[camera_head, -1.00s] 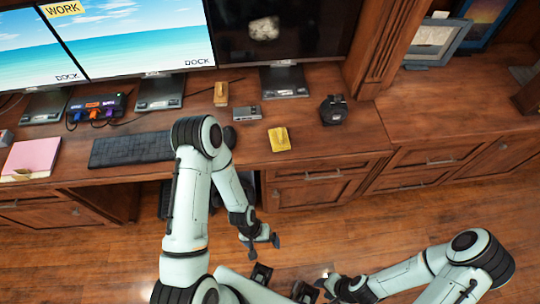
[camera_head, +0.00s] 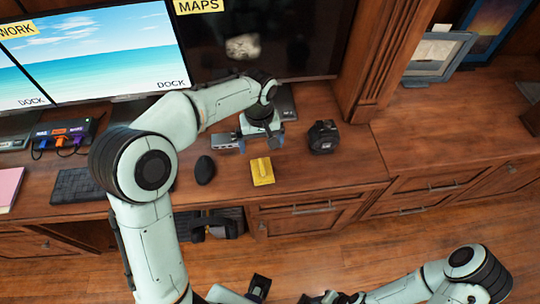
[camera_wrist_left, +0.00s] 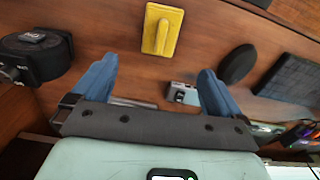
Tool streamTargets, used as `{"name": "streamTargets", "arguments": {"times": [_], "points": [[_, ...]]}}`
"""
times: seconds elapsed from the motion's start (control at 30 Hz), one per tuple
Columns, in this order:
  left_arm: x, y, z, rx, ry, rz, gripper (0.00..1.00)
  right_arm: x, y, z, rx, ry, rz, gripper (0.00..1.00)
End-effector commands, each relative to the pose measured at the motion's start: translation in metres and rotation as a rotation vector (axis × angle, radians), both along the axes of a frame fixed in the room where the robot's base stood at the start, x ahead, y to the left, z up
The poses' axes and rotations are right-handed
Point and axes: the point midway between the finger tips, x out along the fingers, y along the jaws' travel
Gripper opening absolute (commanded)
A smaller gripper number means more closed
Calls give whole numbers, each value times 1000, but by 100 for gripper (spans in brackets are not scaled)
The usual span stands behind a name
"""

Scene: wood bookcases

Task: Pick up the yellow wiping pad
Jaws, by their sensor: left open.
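The yellow wiping pad (camera_head: 262,171) lies flat on the wooden desk near its front edge, with a raised grip along its middle. It also shows at the top of the left wrist view (camera_wrist_left: 162,31). My left gripper (camera_head: 261,143) is over the desk, just behind the pad, pointing down, open and empty. In the left wrist view its two blue-grey fingers (camera_wrist_left: 158,70) are spread wide, and the pad lies beyond their tips, not between them. My right gripper (camera_head: 328,298) is at the bottom edge of the head view, partly cut off; its jaws are unclear.
A small silver box (camera_head: 227,141) is close beside my left gripper. A dark mouse (camera_head: 204,170) and a keyboard (camera_head: 80,186) lie to the left. A black round device (camera_head: 323,137) stands right of the pad. Monitors (camera_head: 90,55) stand behind. The desk right of the device is clear.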

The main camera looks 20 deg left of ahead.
Motion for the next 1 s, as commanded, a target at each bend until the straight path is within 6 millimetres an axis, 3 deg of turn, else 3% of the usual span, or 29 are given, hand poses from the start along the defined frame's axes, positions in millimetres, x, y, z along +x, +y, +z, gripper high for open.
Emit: {"name": "streamTargets", "arguments": {"times": [0.4,0.67,1.0], "points": [[-1,0,-70,0,6,0,100,-4,0,-8,0,6,-1,43],[0,0,-89,0,4,-1,100,-4,0,-9,0,6,-1,43],[1,-1,-133,0,4,-1,100,-5,0,-11,0,6,-1,43]]}}
